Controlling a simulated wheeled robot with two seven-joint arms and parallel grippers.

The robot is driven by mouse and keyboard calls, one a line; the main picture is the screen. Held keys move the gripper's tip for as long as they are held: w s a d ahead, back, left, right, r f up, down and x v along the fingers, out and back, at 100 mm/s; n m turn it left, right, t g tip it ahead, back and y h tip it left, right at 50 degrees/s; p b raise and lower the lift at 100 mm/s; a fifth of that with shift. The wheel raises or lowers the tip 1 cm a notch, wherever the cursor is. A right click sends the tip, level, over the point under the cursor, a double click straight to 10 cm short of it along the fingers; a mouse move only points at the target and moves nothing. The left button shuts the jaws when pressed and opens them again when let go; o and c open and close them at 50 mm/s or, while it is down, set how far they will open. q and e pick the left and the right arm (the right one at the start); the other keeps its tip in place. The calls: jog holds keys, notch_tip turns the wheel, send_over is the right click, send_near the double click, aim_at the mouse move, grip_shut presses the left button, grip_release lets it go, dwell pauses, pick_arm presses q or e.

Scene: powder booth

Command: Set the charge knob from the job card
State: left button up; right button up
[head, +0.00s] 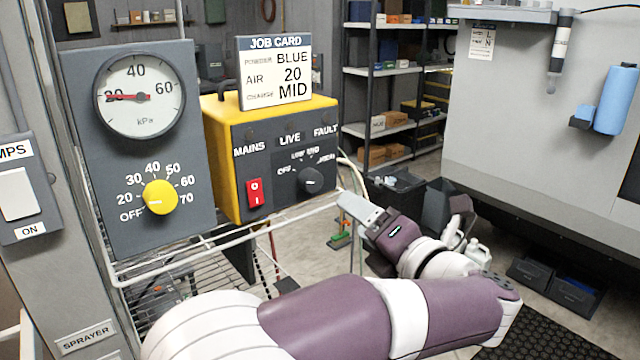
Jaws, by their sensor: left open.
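The job card (274,72) stands on top of the yellow and dark grey control box (224,167). It reads powder BLUE, air 20, charge MID. The charge knob (311,180) is a black dial on the box's front, with OFF at its left, LOW and MID above and a blurred label at upper right. Its pointer is too small to read for sure. My left gripper (357,211) is open and empty, to the right of and a little below the knob, apart from it. My right gripper is out of view.
A grey panel (188,113) at left has a gauge (140,96) with its needle near 20 and a yellow knob (160,197). A red switch (255,193) sits left of the charge knob. A wire rack rail (235,240) runs below. A grey booth (540,110) stands at right.

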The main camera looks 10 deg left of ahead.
pick_arm(q)
jog(key=a+p, duration=0.1)
jog(key=a, duration=0.1)
jog(key=p, duration=0.2)
send_near(313, 184)
jog(key=w+a, duration=0.1)
jog(key=w, duration=0.1)
jog(key=x, duration=0.1)
jog(key=p+x, duration=0.1)
jog(key=x, duration=0.3)
jog(key=shift+s+a+p, duration=0.15)
jog(key=shift+a+p, duration=0.25)
jog(key=shift+a, duration=0.05)
jog(key=shift+w+a, duration=0.2)
jog(key=shift+a, duration=0.1)
jog(key=shift+w+a, duration=0.1)
jog(key=shift+w, duration=0.1)
jog(key=shift+w+f, duration=0.15)
jog(key=shift+w, duration=0.05)
jog(key=shift+s, duration=0.1)
jog(key=c, duration=1.1)
